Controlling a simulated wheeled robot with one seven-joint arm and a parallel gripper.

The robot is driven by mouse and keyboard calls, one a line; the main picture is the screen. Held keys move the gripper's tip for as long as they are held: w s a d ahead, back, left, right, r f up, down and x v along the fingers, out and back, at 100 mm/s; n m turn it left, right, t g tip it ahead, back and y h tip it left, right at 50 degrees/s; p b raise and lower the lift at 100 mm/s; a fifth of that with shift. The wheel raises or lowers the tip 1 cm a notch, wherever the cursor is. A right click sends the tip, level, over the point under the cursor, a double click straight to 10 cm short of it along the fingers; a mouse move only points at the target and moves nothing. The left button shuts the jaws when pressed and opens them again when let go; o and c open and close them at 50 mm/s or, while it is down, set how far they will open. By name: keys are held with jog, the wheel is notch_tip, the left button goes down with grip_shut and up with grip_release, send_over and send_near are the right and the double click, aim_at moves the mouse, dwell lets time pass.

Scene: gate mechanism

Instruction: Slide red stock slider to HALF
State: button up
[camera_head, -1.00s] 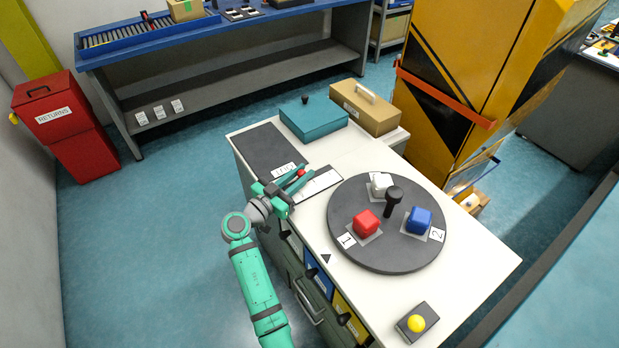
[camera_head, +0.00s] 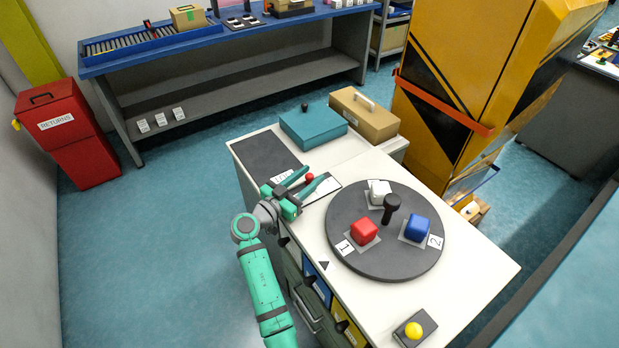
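The red stock slider shows as a small red knob (camera_head: 309,177) over a pale strip (camera_head: 322,190) on the white counter, at the left of the turntable. My green gripper (camera_head: 317,173) reaches in from the lower left. Its two fingers are apart, one on each side of the red knob. I cannot tell whether either finger touches it. My fingers hide part of the strip and part of a white label (camera_head: 282,177) beside it. Position marks on the strip are too small to read.
A dark turntable (camera_head: 345,205) with red, white and blue blocks and a black knob stands right of my gripper. A dark mat (camera_head: 262,155), a teal box (camera_head: 313,128) and a tan box (camera_head: 364,112) lie behind. A yellow button (camera_head: 414,330) is at the front.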

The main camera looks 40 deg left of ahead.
jog(key=shift+s, duration=0.15)
jog(key=s, duration=1)
jog(key=shift+s+d, duration=0.2)
jog(key=shift+s, duration=0.1)
